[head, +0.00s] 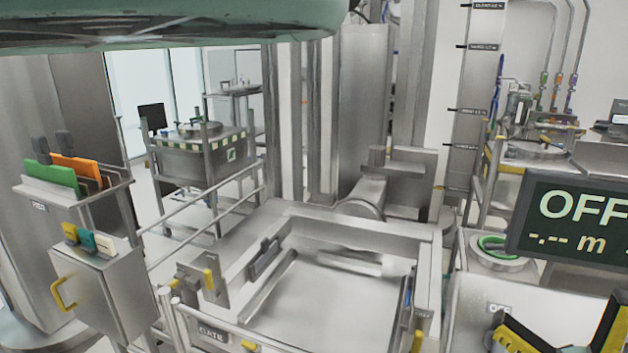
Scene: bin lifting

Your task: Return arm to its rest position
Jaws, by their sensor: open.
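My gripper (558,320) is at the bottom right corner of the head view. Its two black and yellow fingers stand wide apart, with nothing seen between them. It is cut off by the lower edge, so the rest of it and the arm behind it are hidden. It shows in front of a pale metal panel with a small label. I cannot tell whether it touches the panel.
A steel lift frame (430,235) with an open, empty-looking middle stands in front of a tall column (365,110). A dark display (572,217) reading OFF is close above my gripper. Coloured boards (75,172) stand in a rack at left. A teal rounded body (170,25) fills the top left.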

